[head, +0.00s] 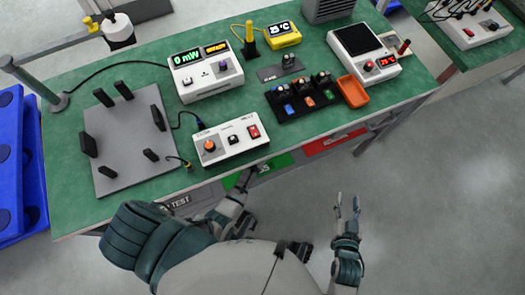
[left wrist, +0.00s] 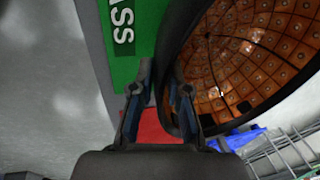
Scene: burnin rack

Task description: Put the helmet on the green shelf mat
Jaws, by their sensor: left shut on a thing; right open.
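The helmet shows in the left wrist view (left wrist: 262,48) as a dark curved rim around an orange-brown tiled inside. My left gripper (left wrist: 160,98) is shut on its rim. I cannot make the helmet out for sure in the head view. The green shelf mat (head: 268,169), below the table's front edge, also shows in the left wrist view (left wrist: 122,68) with PASS lettering, beside the helmet rim. In the head view my left gripper (head: 247,178) is at this mat and partly hides it. My right gripper (head: 347,206) is open and empty over the floor.
A red mat (head: 335,141) lies right of the green one, and a grey TEST mat (head: 176,203) left. The green table (head: 215,112) above carries instruments, a grey plate (head: 128,150) with black posts and an orange tray (head: 353,92). Floor at right is clear.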

